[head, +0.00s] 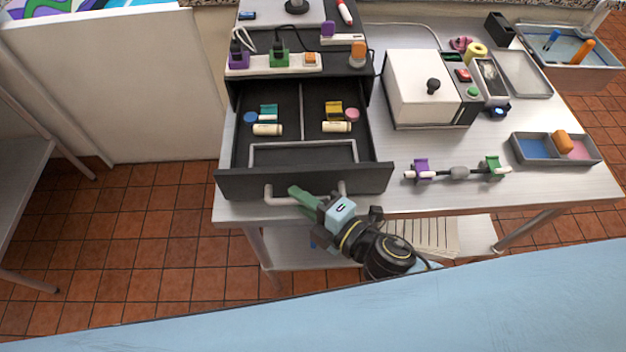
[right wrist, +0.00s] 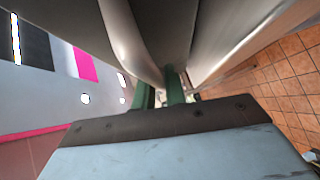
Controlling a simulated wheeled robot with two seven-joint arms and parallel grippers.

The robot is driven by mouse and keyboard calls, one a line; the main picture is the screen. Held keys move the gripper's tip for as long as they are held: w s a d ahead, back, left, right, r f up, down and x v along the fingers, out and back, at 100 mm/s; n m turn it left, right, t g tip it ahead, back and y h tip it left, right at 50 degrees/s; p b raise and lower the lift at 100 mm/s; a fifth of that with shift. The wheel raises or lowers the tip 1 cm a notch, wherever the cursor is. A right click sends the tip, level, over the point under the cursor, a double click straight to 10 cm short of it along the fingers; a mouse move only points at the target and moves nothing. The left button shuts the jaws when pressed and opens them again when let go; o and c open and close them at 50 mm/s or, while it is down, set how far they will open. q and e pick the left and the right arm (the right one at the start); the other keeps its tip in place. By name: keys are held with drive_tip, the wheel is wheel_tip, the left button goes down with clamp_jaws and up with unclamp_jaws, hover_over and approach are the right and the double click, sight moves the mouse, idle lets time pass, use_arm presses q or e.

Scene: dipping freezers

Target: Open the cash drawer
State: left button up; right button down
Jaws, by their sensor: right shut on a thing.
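The cash drawer (head: 230,184) is a black drawer in a black cabinet on the steel table, and it stands pulled well out toward me. Inside are two compartments with rolls and small coloured pieces, and a framed section at the front. Its pale bar handle (head: 284,201) runs along the front face. My right gripper (head: 299,194), with green fingers, is at the handle's middle. In the right wrist view the green fingers (right wrist: 160,95) are close together on the pale handle bar (right wrist: 130,45); the contact is partly hidden. My left gripper is not in view.
A white box (head: 415,85) with a black knob, a divided tray (head: 555,160) and a purple-and-green clamped rod (head: 459,173) sit to the right on the table. A power strip (head: 275,66) lies on top of the cabinet. Tiled floor is clear at left.

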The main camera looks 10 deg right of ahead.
drive_tip(key=shift+s, duration=0.3)
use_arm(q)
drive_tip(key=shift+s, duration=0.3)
use_arm(e)
drive_tip(key=c, duration=1.5)
unclamp_jaws()
drive_tip(key=shift+o, duration=0.2)
